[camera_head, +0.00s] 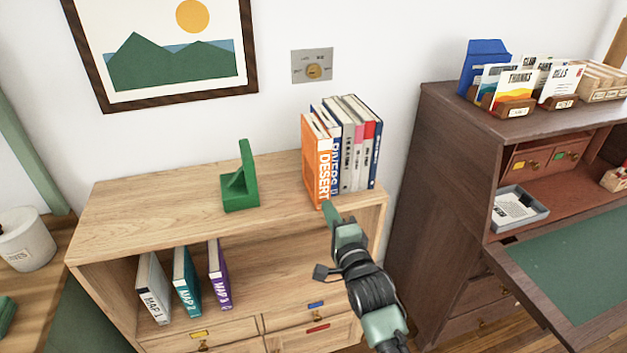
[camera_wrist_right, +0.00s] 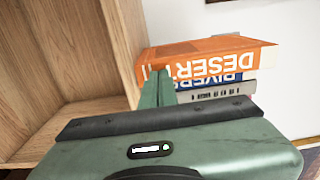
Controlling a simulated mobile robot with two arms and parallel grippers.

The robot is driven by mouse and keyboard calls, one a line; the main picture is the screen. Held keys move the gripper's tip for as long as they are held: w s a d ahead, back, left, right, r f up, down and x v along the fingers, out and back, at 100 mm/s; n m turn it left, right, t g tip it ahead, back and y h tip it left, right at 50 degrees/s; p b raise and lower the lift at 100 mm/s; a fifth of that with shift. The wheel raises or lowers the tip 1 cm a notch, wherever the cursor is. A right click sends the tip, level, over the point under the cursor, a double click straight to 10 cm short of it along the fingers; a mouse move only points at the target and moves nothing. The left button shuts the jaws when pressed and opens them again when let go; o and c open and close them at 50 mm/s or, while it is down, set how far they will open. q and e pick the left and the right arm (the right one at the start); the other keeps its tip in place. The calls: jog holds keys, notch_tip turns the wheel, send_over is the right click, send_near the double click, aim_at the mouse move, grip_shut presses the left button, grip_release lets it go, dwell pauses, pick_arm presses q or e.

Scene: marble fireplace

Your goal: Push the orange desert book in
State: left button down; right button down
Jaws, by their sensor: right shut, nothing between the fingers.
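The orange desert book (camera_head: 316,160) stands upright at the left end of a row of books on top of the wooden shelf (camera_head: 130,205). Its spine faces me and sticks out a little further than the blue book (camera_head: 335,165) beside it. My right gripper (camera_head: 329,207) is shut and empty, with its tips at the lower part of the orange spine. In the right wrist view the orange book (camera_wrist_right: 205,60) lies across the top, and the gripper fingers (camera_wrist_right: 158,80) reach up to its spine. I cannot tell whether they touch. My left gripper is not in view.
A green bookend (camera_head: 242,185) stands left of the books with bare shelf top between. Several books stand against the orange one on its right. Map books (camera_head: 186,280) stand in the open compartment below. A dark desk (camera_head: 450,150) is at the right.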

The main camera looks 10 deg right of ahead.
jog(key=shift+w, duration=0.65)
jog(key=shift+w+a, duration=0.1)
jog(key=shift+w, duration=0.15)
jog(key=shift+w+a+b, duration=0.15)
jog(key=shift+w+b, duration=0.55)
jog(key=shift+w, duration=1.1)
jog(key=shift+s+r+p, duration=0.1)
jog(key=shift+s+p, duration=1.25)
jog(key=shift+s, duration=0.45)
jog(key=p, duration=0.7)
send_near(324, 199)
jog(key=s, duration=0.6)
jog(key=shift+s+d, duration=0.1)
jog(key=shift+d, duration=0.15)
